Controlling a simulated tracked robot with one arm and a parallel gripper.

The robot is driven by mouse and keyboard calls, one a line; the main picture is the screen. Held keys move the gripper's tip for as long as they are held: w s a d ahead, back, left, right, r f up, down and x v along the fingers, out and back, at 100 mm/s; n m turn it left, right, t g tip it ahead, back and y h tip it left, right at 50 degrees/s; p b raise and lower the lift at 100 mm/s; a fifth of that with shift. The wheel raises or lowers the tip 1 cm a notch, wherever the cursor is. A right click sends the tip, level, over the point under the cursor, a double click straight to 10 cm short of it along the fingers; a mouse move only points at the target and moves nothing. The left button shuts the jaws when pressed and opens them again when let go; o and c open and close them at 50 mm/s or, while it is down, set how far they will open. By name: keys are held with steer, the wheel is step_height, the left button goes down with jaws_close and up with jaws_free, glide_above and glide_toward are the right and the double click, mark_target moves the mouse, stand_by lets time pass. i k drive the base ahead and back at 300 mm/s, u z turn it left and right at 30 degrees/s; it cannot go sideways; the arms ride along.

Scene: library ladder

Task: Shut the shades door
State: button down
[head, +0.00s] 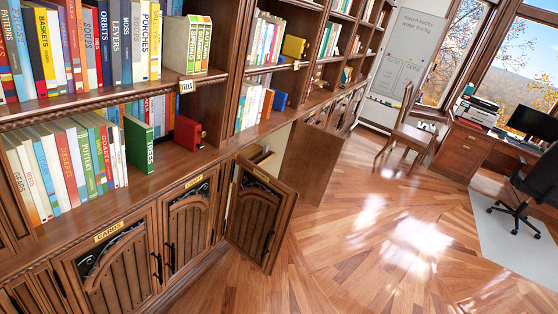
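Two cabinet doors stand open in the lower row of the bookcase. The nearer open door (261,217) has a slatted, arched front, a dark handle and a small label on its top edge that I cannot read. It swings out from the cabinet over the floor. The farther open door (309,163) shows a plain brown face. Between them is the open compartment (268,146), with a pale interior partly visible. I cannot tell from the labels which one is the shades door. My gripper is not in view.
Closed doors, one labelled CARDS (112,272) and another slatted one (188,226), are at the near left. Shelves of books (70,165) run above. A wooden chair (405,132), a desk (463,150) and an office chair (520,200) stand farther off. The wood floor (370,250) is clear.

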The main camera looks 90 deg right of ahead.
mark_target(262, 208)
steer(key=z, duration=0.75)
steer(key=k, duration=0.3)
steer(key=z, duration=1.4)
steer(key=i, duration=0.55)
steer(key=u, duration=0.15)
steer(key=k, duration=0.7)
steer(key=z, duration=0.25)
steer(key=i, duration=0.2)
steer(key=u, duration=0.45)
